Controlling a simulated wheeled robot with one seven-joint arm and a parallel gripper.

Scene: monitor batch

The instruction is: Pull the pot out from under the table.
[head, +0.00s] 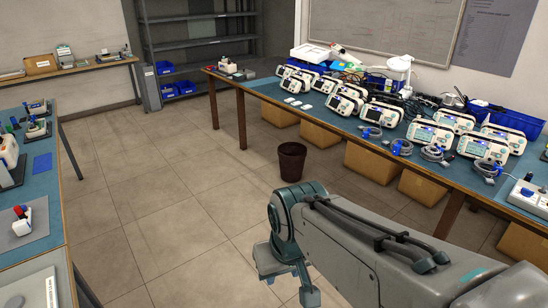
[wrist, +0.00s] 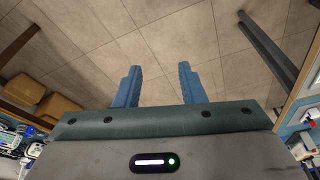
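The pot (head: 291,160) is a dark brown, round, open-topped container standing upright on the tiled floor. In the head view it is near the front side of the long blue-topped table (head: 262,92) on the right, below its edge and beyond my arm. It does not show in the wrist view. My gripper (wrist: 158,84) is open in the wrist view, its two blue fingers wide apart with only bare floor between them. In the head view my arm reaches in from the lower right, its end nearer the camera than the pot and apart from it.
Cardboard boxes (head: 371,163) stand under the table right of the pot; a table leg (head: 242,120) stands left of it. Several monitors (head: 428,134) crowd the tabletop. Another workbench (head: 55,205) lines the left side. The floor (head: 165,190) between the tables is clear.

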